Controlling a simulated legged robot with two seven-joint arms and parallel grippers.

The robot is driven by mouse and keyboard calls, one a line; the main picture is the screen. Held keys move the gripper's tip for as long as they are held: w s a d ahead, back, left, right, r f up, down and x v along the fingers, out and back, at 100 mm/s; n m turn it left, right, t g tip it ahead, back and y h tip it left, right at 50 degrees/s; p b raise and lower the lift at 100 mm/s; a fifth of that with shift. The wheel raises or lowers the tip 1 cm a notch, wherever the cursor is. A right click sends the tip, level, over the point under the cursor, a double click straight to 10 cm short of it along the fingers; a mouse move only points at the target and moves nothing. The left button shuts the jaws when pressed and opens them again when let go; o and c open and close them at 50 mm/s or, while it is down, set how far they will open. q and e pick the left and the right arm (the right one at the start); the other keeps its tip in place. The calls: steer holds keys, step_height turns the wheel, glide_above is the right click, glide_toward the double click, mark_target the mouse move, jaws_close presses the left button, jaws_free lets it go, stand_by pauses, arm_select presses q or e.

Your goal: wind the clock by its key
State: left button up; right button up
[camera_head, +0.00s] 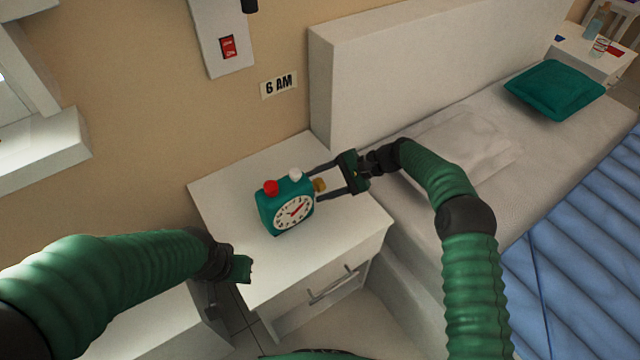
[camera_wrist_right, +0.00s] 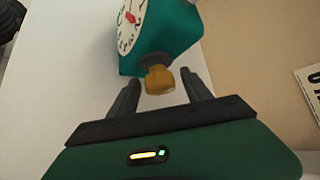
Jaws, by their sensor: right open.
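The teal clock (camera_head: 285,205) stands on the white nightstand, with a white dial, a red button and a white button on top. It also shows in the right wrist view (camera_wrist_right: 172,30). Its gold key (camera_head: 319,185) sticks out of the right side and shows in the right wrist view (camera_wrist_right: 159,80). My right gripper (camera_head: 322,180) is open, its two fingers on either side of the key, with gaps visible in the wrist view. My left gripper (camera_head: 241,268) is in front of the nightstand's left edge, away from the clock; its jaws are not clear.
The white nightstand (camera_head: 345,225) has a front drawer with a metal handle (camera_head: 333,285) and a clear top around the clock. A bed (camera_head: 470,130) stands to the right. A "6 AM" sign (camera_head: 279,86) and a red switch (camera_head: 228,47) are on the wall.

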steer(key=p+v, duration=0.3)
steer(key=v, duration=1.3)
steer(key=shift+w+d, duration=0.15)
steer(key=shift+d, duration=0.25)
steer(key=shift+a+r, duration=0.1)
steer(key=shift+r, duration=0.05)
